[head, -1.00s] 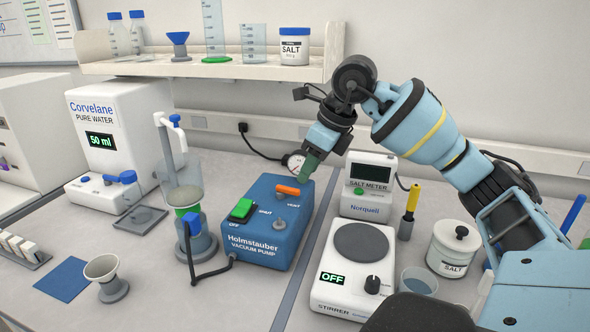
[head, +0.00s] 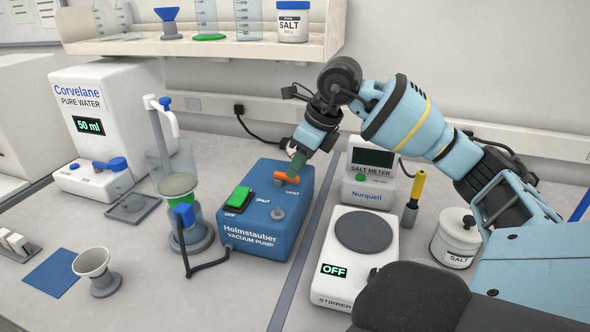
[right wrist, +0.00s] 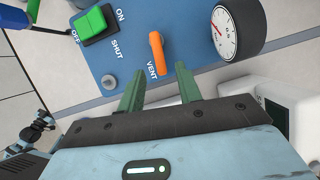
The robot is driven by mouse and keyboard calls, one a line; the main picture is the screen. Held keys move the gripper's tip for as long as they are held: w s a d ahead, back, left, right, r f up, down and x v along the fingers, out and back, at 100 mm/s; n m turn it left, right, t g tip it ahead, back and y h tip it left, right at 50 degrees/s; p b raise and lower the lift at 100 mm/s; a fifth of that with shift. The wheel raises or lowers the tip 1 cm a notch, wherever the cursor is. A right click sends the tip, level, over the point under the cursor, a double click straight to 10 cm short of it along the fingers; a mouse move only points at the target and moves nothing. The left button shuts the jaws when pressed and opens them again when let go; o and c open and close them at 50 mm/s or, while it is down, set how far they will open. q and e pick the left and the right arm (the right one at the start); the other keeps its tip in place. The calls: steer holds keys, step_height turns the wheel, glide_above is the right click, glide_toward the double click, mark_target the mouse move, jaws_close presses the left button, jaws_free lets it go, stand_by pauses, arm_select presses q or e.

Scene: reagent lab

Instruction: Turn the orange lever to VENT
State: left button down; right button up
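The orange lever (head: 287,178) is on top of the blue vacuum pump (head: 262,222), beside the VENT label. In the right wrist view the lever (right wrist: 157,54) lies ahead of and in line with the gap between my green fingertips, its lower end near the VENT print. My right gripper (head: 296,164) is open and empty, close above the lever at its far side. In the right wrist view its fingers (right wrist: 159,82) stand apart; I cannot tell whether they touch the lever. The SHUT label is to the left of VENT. My left gripper is not in view.
On the pump are a green switch (head: 239,197) and a gauge (right wrist: 236,28). The salt meter (head: 369,178) and stirrer (head: 352,270) stand to the right. A flask with a blue clip (head: 184,215) is at the left, its hose joined to the pump.

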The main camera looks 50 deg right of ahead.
mark_target(286, 180)
steer(key=shift+x, duration=1.25)
steer(key=shift+c, duration=0.4)
jaws_close()
steer(key=shift+d, duration=0.1)
steer(key=shift+w+d+n, duration=0.15)
steer(key=shift+n, duration=0.65)
steer(key=shift+y, duration=0.3)
